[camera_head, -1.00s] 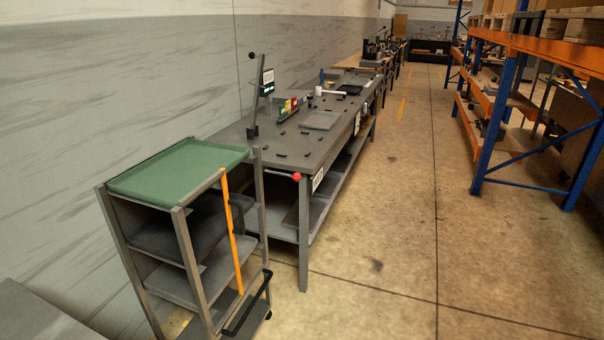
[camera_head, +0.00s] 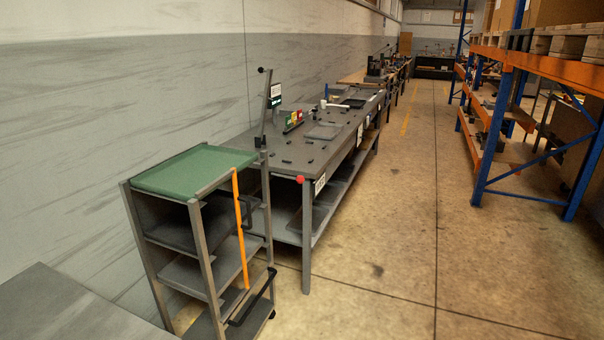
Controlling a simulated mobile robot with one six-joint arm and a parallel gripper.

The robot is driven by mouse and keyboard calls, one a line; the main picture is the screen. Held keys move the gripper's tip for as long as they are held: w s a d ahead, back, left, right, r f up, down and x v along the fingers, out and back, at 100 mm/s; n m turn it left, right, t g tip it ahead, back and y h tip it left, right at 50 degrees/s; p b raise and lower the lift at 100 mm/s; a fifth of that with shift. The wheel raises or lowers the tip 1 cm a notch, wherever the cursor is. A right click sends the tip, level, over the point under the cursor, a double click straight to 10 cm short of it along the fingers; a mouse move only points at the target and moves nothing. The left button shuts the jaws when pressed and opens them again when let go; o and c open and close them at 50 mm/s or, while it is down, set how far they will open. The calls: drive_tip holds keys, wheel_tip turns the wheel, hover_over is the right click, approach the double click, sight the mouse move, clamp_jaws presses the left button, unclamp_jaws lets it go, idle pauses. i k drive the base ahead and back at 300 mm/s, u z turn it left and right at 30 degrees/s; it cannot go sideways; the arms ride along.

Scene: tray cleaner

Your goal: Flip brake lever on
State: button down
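A grey trolley (camera_head: 203,248) with a green top (camera_head: 195,170) stands at the left, beside the near end of a long workbench. An orange bar (camera_head: 240,228) runs upright along its right side. A black bar (camera_head: 252,298) on a bracket sticks out low on that side, and a smaller black handle (camera_head: 246,212) sits higher up. I cannot tell for sure which of these is the brake lever, or its position. My gripper is not in view.
The grey workbench (camera_head: 285,160) carries an upright lever with a black knob (camera_head: 262,70) and small parts. A red knob (camera_head: 300,180) sits at its near corner. A grey flat surface (camera_head: 80,305) fills the lower left. Blue and orange racking (camera_head: 545,60) stands right. The concrete aisle (camera_head: 390,230) between is clear.

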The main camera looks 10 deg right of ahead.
sight(300, 179)
drive_tip(key=z, duration=0.35)
drive_tip(key=i, duration=1.05)
drive_tip(key=u, duration=0.3)
drive_tip(key=k, duration=0.15)
drive_tip(key=u, duration=1.65)
